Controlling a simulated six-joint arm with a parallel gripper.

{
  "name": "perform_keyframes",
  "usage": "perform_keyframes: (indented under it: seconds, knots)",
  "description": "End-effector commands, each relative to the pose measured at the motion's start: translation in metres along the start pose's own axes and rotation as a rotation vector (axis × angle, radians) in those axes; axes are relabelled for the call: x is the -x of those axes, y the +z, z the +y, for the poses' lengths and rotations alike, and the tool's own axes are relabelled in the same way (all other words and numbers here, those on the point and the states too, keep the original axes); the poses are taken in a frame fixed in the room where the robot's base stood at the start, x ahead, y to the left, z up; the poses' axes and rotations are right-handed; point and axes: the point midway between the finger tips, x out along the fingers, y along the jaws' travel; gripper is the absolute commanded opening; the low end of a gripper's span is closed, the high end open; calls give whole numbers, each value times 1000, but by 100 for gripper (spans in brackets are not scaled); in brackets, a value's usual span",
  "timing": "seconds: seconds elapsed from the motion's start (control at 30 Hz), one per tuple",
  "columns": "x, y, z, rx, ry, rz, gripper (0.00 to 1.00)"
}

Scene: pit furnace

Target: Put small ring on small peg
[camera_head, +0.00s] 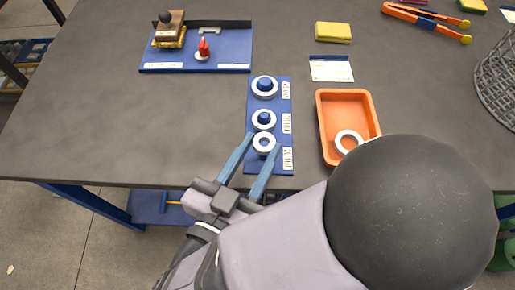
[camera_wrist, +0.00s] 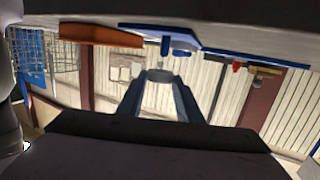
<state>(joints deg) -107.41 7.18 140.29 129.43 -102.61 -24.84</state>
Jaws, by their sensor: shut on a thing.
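My gripper (camera_head: 264,141) is shut on a small white ring (camera_head: 264,135) over the near end of a blue peg board (camera_head: 284,106). Its two blue-grey fingers lie on either side of the ring. In the wrist view the ring (camera_wrist: 160,75) sits between the fingertips, apart from the blue board (camera_wrist: 145,30), which appears upside down at the top. Blue shows through the ring's hole from above; the small peg at the near end is hidden or not distinct there. The far peg (camera_head: 264,85) and middle peg (camera_head: 263,117) each have a white ring around them.
An orange tray (camera_head: 322,130) to the right holds another white ring (camera_head: 341,137). A blue fixture board (camera_head: 233,50) with a stamp and a red piece stands at the back left. A yellow sponge (camera_head: 333,32) and a card (camera_head: 331,70) lie behind the tray. The table's left side is clear.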

Motion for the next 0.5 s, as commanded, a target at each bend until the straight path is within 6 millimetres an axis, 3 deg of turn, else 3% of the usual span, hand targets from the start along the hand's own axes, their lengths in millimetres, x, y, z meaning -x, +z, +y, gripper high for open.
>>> perform_keyframes:
  seconds: [0.2,0.5]
  knots:
    - [-4,23,0,-1,0,0,7]
    - [-6,39,0,0,0,0,7]
